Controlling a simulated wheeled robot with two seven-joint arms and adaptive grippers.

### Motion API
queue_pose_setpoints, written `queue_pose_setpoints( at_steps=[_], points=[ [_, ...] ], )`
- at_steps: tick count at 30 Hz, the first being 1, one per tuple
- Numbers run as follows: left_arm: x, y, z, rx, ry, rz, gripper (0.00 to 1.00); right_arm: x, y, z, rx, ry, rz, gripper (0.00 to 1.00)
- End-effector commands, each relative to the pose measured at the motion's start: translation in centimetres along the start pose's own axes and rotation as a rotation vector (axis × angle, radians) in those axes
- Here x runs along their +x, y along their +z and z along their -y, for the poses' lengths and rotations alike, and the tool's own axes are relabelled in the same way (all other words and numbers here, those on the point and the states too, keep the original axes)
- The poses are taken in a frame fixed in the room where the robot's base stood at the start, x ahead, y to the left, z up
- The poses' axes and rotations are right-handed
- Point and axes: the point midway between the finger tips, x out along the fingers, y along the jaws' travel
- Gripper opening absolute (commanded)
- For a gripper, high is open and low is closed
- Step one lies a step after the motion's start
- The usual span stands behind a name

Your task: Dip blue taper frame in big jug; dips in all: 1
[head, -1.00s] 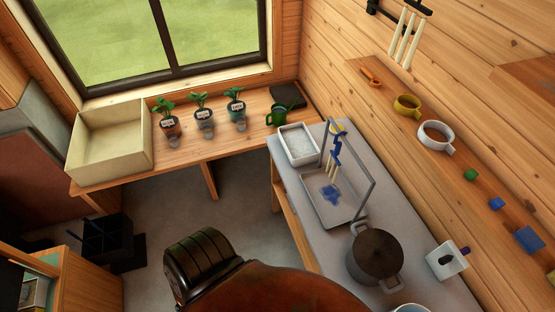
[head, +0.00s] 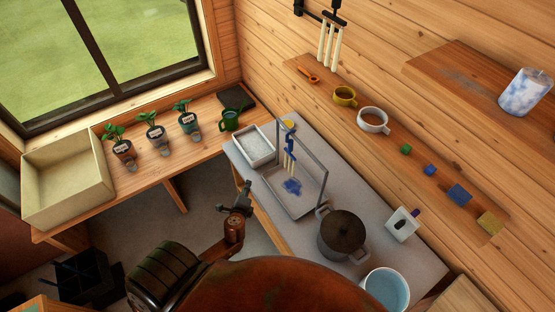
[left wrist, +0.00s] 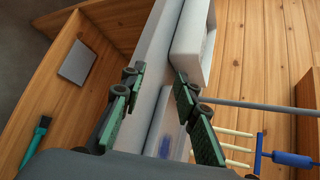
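The blue taper frame (head: 289,145), a blue holder with pale tapers, hangs from the grey rack (head: 311,152) over a tray with a blue patch. It also shows at the right edge of the left wrist view (left wrist: 290,158), its tapers pointing left. The large round vessel with a pale blue inside (head: 386,290), seemingly the big jug, stands at the counter's near end, partly cut off. My left gripper (head: 238,196) is left of the counter, apart from the frame. In the left wrist view (left wrist: 158,85) its green-padded fingers are spread and empty. My right gripper is not visible.
A lidded dark pot (head: 343,233) stands between the rack and the vessel. A white tray (head: 256,148) lies behind the rack. The wall shelf holds mugs (head: 373,120) and coloured blocks (head: 459,194). Potted plants (head: 157,137) stand under the window.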

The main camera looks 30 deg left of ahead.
Motion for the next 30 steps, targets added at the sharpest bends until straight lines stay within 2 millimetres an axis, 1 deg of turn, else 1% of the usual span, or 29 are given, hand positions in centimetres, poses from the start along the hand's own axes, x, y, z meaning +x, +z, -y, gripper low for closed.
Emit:
queue_pose_setpoints(
  at_steps=[1,2,3,5,6,9,12,16,19,23,30],
  points=[
    [-0.7,0.5,4.6,0.118,-0.093,0.006,0.28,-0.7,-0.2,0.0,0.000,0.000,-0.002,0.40],
    [-1.1,0.5,6.9,0.200,-0.149,0.010,0.28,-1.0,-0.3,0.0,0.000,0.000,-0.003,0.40],
    [-1.8,0.3,9.9,0.314,-0.225,0.016,0.28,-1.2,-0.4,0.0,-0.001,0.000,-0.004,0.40],
    [-2.9,-0.5,13.9,0.509,-0.340,0.028,0.28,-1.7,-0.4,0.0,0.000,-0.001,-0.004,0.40],
    [-3.6,-1.2,16.0,0.631,-0.408,0.036,0.28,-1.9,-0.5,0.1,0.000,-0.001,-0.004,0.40],
    [-5.2,-3.0,19.3,0.894,-0.542,0.062,0.28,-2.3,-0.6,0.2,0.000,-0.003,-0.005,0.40],
    [-6.2,-4.5,21.0,1.084,-0.632,0.086,0.28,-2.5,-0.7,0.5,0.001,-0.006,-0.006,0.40],
    [-6.9,-5.6,21.8,1.213,-0.689,0.106,0.28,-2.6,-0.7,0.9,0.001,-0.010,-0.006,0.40],
    [-6.9,-5.9,21.9,1.241,-0.701,0.110,0.28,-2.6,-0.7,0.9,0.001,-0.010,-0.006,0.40],
    [-6.4,-6.1,22.4,1.241,-0.702,0.112,0.28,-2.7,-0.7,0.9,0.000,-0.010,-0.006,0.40],
    [-4.3,-6.8,23.8,1.238,-0.701,0.113,0.28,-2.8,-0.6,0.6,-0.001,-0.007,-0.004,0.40]
  ],
)
